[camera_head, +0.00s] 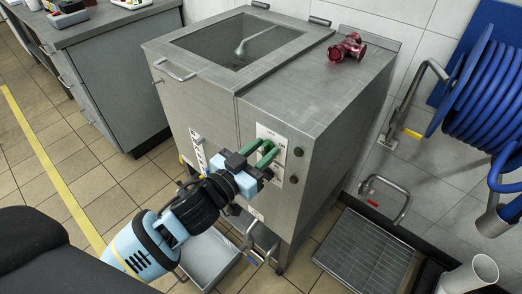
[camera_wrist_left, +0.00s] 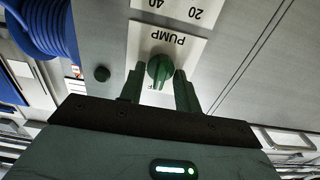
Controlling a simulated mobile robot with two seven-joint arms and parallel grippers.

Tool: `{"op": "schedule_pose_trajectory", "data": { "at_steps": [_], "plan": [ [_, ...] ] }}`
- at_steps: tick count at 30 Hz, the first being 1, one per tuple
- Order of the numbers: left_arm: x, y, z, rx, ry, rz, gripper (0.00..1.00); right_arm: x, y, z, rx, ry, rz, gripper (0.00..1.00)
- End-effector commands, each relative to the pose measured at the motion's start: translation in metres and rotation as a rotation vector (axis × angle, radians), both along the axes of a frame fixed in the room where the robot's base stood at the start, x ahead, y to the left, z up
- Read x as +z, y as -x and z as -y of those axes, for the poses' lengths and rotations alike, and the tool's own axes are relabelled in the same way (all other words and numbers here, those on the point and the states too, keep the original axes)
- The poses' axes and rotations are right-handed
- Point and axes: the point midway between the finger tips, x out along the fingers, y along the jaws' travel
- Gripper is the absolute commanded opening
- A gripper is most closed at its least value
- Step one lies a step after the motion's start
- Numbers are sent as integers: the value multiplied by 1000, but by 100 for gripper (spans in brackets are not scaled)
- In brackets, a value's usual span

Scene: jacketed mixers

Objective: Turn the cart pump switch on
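The pump switch (camera_wrist_left: 160,69) is a green rotary knob on a white plate marked PUMP, seen upside down in the left wrist view. The plate (camera_head: 268,131) sits on the front of a grey steel unit (camera_head: 310,92) in the head view. My left gripper (camera_head: 265,151) is at this panel, its two green fingers pointing at the knob. In the left wrist view the fingers are apart, one on each side of the knob, with slim gaps showing. In the head view the fingers mostly hide the knob. My right gripper is not in view.
A dark round button (camera_wrist_left: 102,74) is beside the plate. A red valve-like fitting (camera_head: 347,47) lies on the unit's top. A blue hose reel (camera_head: 490,90) hangs at the right. A grey tray (camera_head: 210,258) is below my left arm. A floor grate (camera_head: 366,250) lies right of the unit.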

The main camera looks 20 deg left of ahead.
Motion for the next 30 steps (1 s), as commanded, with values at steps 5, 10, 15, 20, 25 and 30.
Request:
{"op": "schedule_pose_trajectory", "data": {
  "at_steps": [5,10,15,20,25,30],
  "plan": [
    [0,0,0,0,0,0,25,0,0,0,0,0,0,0],
    [0,0,0,0,0,0,3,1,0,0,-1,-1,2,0],
    [0,0,0,0,0,0,0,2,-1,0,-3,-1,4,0],
    [0,0,0,0,-14,5,0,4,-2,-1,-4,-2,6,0],
    [1,0,0,0,-68,25,0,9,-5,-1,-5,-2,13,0],
    [2,0,1,0,-172,63,0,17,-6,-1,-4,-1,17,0]
  ]
}}
